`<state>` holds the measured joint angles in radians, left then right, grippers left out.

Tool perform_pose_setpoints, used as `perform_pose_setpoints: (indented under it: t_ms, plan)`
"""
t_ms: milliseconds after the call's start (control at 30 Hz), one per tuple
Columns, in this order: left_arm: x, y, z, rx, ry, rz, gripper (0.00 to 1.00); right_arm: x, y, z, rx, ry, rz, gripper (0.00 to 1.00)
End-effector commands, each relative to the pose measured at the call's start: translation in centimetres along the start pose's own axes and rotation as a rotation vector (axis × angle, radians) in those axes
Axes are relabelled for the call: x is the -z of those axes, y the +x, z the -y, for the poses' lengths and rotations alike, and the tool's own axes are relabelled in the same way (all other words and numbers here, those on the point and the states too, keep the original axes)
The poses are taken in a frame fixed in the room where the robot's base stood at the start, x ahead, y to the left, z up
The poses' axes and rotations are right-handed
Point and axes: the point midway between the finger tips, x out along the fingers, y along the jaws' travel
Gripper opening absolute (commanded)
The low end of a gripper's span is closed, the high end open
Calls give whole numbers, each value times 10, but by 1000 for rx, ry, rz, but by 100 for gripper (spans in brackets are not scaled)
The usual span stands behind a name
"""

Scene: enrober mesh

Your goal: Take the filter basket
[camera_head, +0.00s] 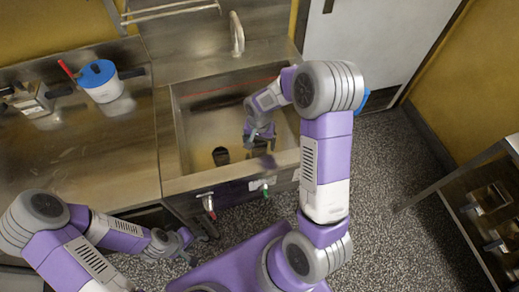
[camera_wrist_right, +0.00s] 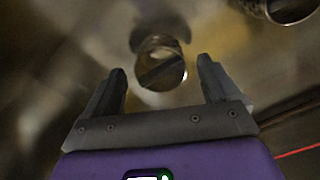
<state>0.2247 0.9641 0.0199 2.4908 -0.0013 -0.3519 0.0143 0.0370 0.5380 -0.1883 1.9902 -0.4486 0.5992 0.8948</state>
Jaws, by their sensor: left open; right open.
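The sink (camera_head: 181,135) holds a small dark cylindrical thing (camera_head: 221,156) near its front left, which may be the filter basket. My right gripper (camera_head: 260,141) reaches down into the sink to the right of it, open and empty. In the right wrist view, a round metal thing (camera_wrist_right: 162,66) with a bright rim and dark inside shows beyond the open fingers (camera_wrist_right: 162,82), apart from them. A second round metal thing (camera_wrist_right: 290,8) is cut off at the top right. I cannot tell which is the filter basket. My left gripper (camera_head: 184,244) is open and empty, low in front of the counter.
A faucet (camera_head: 237,35) rises behind the sink. Red and green handled valves (camera_head: 210,207) stick out below its front edge. A white tub with a blue lid (camera_head: 102,82) stands on the left counter. A shelf rack (camera_head: 470,205) stands at right.

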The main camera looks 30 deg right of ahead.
Motion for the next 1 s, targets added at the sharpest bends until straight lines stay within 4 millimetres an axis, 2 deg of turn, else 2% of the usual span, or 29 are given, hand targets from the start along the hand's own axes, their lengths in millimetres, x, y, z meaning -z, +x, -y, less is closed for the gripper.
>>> perform_pose_setpoints:
  t_ms: [33,100,367,700,1000]
  plan:
    - [0,5,2,0,0,0,54,0,12,0,-1,0,2,89]
    - [0,7,3,0,0,0,54,0,20,0,-2,0,2,89]
    - [0,6,2,0,0,0,54,0,21,0,1,0,-1,87]
    - [0,6,2,0,0,0,54,0,21,0,1,0,-1,35]
    - [0,5,2,0,0,0,54,0,16,0,1,0,-2,33]
